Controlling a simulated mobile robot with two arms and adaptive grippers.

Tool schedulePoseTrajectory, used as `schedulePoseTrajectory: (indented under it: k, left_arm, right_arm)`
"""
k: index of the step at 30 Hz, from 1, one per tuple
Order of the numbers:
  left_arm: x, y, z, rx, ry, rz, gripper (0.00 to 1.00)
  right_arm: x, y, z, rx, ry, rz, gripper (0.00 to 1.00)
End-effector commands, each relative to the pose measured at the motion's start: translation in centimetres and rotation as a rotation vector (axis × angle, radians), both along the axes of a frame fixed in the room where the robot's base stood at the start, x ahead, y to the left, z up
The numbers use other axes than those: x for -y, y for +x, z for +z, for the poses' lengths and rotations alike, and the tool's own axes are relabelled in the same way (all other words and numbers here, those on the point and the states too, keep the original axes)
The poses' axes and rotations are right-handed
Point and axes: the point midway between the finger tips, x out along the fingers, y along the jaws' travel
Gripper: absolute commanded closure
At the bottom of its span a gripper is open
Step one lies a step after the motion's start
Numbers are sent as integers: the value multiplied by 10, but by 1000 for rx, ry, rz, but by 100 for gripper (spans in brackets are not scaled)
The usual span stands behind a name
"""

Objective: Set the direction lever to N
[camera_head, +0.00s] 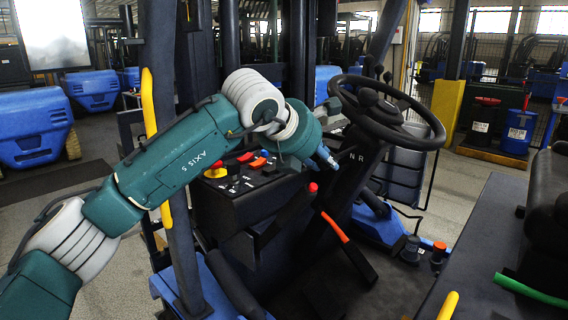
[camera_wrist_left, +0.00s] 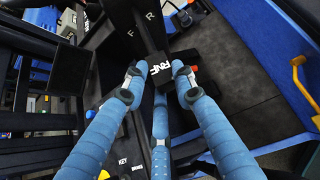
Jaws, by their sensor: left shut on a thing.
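In the head view my left gripper (camera_head: 328,160) is at the steering column, just left of the white letters N and R (camera_head: 356,158); the knob is hard to make out there. In the left wrist view the letters F and R (camera_wrist_left: 140,24) show beyond the knob. Which letter the lever points at I cannot tell. My right gripper is not in view.
The steering wheel (camera_head: 388,112) is above and right of the gripper. A console (camera_head: 240,200) with red, orange and yellow controls lies below my left arm. A red-handled lever (camera_head: 335,228) stands lower right. The black seat (camera_head: 548,190) is at the right.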

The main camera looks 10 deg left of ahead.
Motion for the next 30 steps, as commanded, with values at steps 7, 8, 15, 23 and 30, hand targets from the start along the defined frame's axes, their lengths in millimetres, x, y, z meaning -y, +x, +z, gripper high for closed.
schedulePoseTrajectory:
  k: [7,8,15,23,30]
  left_arm:
    - [5,-1,-6,-9,8,1,100]
    - [5,-1,-6,-9,8,1,100]
    - [5,-1,-6,-8,5,-1,60]
    - [5,-2,-2,-2,2,-1,60]
    - [-9,-22,17,1,1,-1,60]
  right_arm:
    - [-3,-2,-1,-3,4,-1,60]
    - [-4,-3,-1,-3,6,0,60]
    - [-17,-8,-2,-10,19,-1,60]
    - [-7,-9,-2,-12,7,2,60]
    - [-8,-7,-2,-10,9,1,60]
